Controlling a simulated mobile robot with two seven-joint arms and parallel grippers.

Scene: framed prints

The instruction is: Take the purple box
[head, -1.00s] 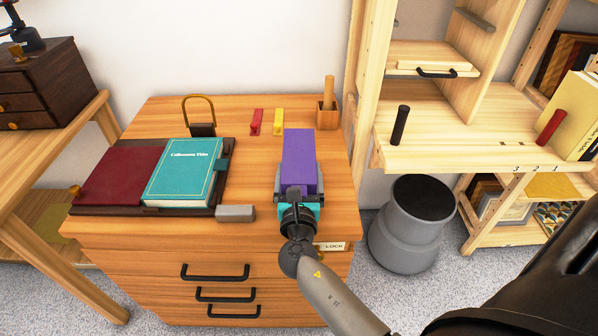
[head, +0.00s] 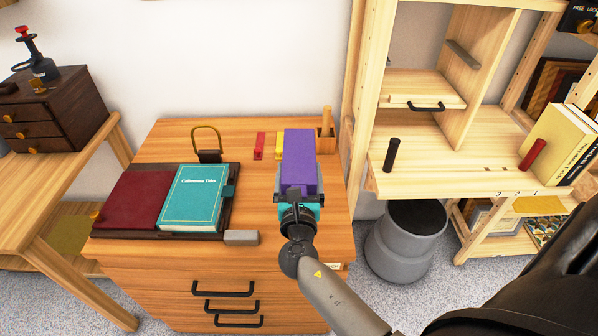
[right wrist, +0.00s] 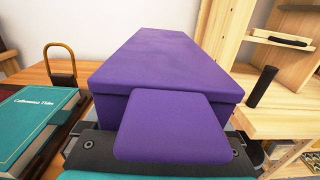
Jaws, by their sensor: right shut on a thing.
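The purple box (head: 299,160) is held in my right gripper (head: 298,193) above the front right part of the wooden desk (head: 265,205). My right gripper is shut on the near end of the box, with a finger on each side. In the right wrist view the purple box (right wrist: 165,65) fills the middle, its long body pointing away from me. A purple flap or block stands out at its near end. The box hides part of the desk behind it. My left gripper is not in view.
A teal book (head: 194,198) and a dark red cover lie on a dark tray at left. A grey block (head: 241,237), a padlock (head: 208,147), red and yellow clips and a wooden holder (head: 325,138) stand around. A wooden shelf (head: 440,175) and grey bin (head: 405,240) are at right.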

